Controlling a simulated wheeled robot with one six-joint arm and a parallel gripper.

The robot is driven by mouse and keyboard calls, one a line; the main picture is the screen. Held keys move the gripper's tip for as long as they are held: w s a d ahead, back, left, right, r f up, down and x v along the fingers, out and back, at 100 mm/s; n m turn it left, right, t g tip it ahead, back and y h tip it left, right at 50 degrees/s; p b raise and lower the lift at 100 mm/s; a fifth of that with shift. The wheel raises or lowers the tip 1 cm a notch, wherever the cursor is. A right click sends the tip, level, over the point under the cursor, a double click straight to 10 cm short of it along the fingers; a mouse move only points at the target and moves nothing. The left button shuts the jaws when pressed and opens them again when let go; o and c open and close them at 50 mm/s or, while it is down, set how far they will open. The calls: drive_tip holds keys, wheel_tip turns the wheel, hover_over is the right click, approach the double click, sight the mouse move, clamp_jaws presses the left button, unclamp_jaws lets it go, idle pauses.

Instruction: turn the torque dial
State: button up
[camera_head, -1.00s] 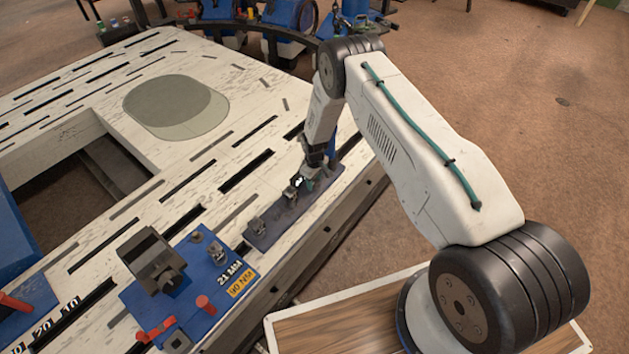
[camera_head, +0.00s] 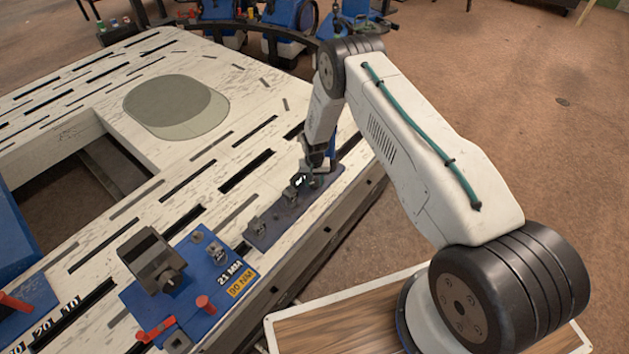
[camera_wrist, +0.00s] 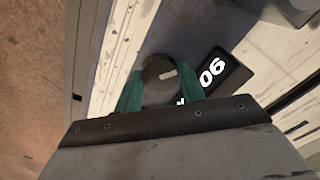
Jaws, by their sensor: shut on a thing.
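The torque dial (camera_wrist: 160,76) is a round grey knob with a pale pointer mark, seen in the wrist view between the two teal fingers of my gripper (camera_wrist: 160,92). The fingers sit on either side of it and are shut on it. A black display with white digits (camera_wrist: 214,72) is beside the dial; it reads "06" as seen, partly covered by a finger. In the head view my gripper (camera_head: 314,174) reaches down onto the dark strip (camera_head: 268,232) near the bench's right edge. The dial is hidden there behind the gripper, and the display (camera_head: 298,180) shows small.
A blue plate (camera_head: 215,285) with a dark clamp block (camera_head: 152,260), red pegs and "21 MM" and "90 NM" labels lies nearer along the bench (camera_head: 200,165). A grey-green oval pad (camera_head: 175,107) lies farther back. The bench has a large opening at left.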

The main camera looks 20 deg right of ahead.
sight(314, 182)
drive_tip(key=shift+w+r+m, duration=0.1)
drive_tip(key=shift+m, duration=0.5)
drive_tip(key=o, duration=1)
drive_tip(key=shift+c, duration=0.2)
wheel_tip(314, 182, up, 8)
drive_tip(key=shift+f, duration=0.15)
